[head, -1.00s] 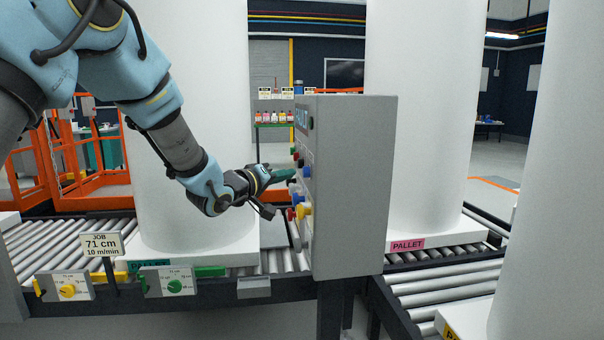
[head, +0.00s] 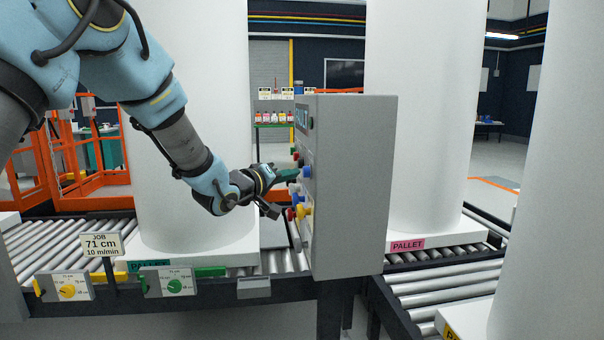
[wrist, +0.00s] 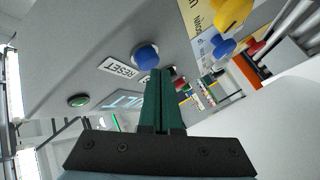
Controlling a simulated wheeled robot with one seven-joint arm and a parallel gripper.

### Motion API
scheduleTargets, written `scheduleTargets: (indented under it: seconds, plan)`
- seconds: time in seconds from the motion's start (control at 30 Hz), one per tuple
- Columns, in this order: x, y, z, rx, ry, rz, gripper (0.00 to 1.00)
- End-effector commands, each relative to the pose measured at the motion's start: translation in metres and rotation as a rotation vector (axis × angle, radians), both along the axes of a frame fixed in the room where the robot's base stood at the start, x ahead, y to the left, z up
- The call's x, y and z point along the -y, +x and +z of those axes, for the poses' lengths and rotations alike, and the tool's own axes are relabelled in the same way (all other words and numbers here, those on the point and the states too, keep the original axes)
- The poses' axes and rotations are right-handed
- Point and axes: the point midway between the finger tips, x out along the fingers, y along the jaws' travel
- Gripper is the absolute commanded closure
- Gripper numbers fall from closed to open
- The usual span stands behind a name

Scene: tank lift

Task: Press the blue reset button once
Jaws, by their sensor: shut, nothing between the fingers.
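The blue reset button (wrist: 146,57) is a round domed cap on the grey panel face, beside a white label reading RESET (wrist: 118,67). In the head view the blue button (head: 306,172) shows on the panel's left-facing side. My gripper (head: 297,174) is shut and empty, its dark green fingers pointing at the panel. In the wrist view the fingertips (wrist: 160,73) appear just below and to the right of the button, overlapping its edge in the picture. I cannot tell whether they touch it.
The grey control box (head: 350,190) also carries a yellow knob (wrist: 232,12), another blue control (wrist: 222,47), a red one and a green light (wrist: 78,101). A roller conveyor (head: 60,245) runs below. Large white tanks (head: 195,120) stand behind and to the right.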

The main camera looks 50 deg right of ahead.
Motion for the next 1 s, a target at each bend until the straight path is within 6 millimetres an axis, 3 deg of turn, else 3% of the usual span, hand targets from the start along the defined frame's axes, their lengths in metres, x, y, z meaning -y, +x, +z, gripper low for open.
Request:
scheduleTargets:
  seconds: [1.0]
  plan:
    - [0.0005, 0.0000, 0.0002, 0.000, 0.000, 0.001, 1.00]
